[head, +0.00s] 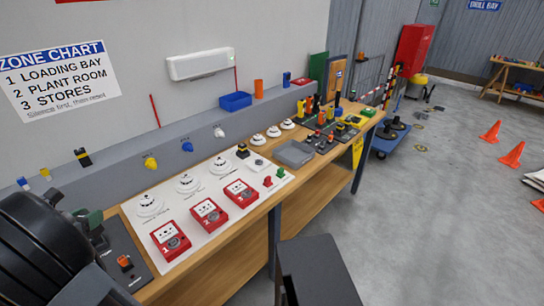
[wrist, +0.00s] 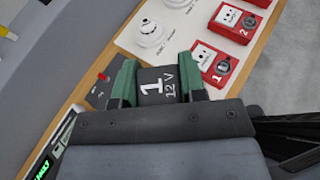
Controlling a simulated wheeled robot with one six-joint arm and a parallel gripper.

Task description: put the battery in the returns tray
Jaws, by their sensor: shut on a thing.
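My gripper (wrist: 157,78) has green fingers, shut on the sides of a black battery (wrist: 152,88) marked "1" and "12 V" in the wrist view. In the head view my gripper (head: 88,220) is at the lower left, above the near end of the bench; the battery is mostly hidden there by the gripper. A shallow grey tray (head: 294,153) lies on the bench, well to the right of my gripper, past the white panel. It looks empty. No label on it can be read.
A white panel (head: 196,190) carries white detectors and red call points (head: 170,240). A dark plate with an orange switch (head: 124,262) lies beside my gripper. A blue bin (head: 236,101) is at the wall. Several small devices crowd the bench beyond the grey tray.

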